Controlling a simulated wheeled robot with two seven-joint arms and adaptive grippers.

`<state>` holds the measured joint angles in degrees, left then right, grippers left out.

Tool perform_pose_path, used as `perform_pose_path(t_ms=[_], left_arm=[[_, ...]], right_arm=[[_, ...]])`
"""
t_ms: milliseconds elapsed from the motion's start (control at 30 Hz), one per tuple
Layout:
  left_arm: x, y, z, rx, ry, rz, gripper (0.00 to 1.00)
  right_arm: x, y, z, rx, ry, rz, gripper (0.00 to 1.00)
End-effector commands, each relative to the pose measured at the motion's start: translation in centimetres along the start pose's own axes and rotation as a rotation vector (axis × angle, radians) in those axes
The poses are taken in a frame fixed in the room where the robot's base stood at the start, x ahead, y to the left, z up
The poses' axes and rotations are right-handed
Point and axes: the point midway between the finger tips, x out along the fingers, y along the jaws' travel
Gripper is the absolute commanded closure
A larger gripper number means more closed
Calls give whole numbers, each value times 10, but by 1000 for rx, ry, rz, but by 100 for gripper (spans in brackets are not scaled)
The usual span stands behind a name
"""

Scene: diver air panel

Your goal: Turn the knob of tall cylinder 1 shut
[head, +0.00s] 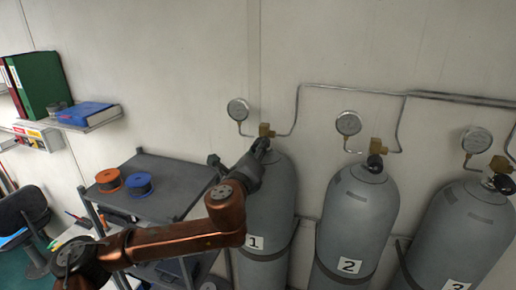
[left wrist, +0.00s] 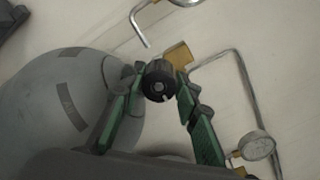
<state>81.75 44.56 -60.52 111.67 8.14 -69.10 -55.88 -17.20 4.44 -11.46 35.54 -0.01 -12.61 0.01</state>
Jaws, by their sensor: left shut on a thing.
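Tall cylinder 1 (head: 268,210) is grey, with a white label reading 1, and stands against the wall. Its brass valve (head: 265,130) is at the top, with a gauge (head: 238,110) to its left. My left gripper (head: 260,147) reaches over the top of the cylinder at the valve and hides the knob in the head view. In the left wrist view the black knob (left wrist: 158,82) sits between the two green-padded fingers of my left gripper (left wrist: 160,86), which is shut on it. The cylinder's shoulder (left wrist: 50,100) fills the left of that view. My right gripper is not in view.
Cylinder 2 (head: 358,225) and cylinder 3 (head: 462,235) stand to the right, each with a gauge and brass valve. Metal pipes (head: 350,88) run along the wall. A dark shelf cart (head: 175,185) with an orange and a blue spool stands left of cylinder 1.

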Motion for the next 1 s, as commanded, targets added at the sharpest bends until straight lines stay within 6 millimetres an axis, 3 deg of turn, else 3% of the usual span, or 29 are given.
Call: perform_pose_path(t_ms=[333,367,600,867,1000], left_arm=[[0,1,-1,4,1,2,95],[0,1,-1,4,1,2,69],[0,1,-1,3,1,1,53],[0,0,0,2,0,0,53],[-10,0,0,2,0,-1,53]], right_arm=[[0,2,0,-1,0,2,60],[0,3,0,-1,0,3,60],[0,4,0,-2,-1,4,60],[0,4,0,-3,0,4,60],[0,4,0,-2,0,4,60]])
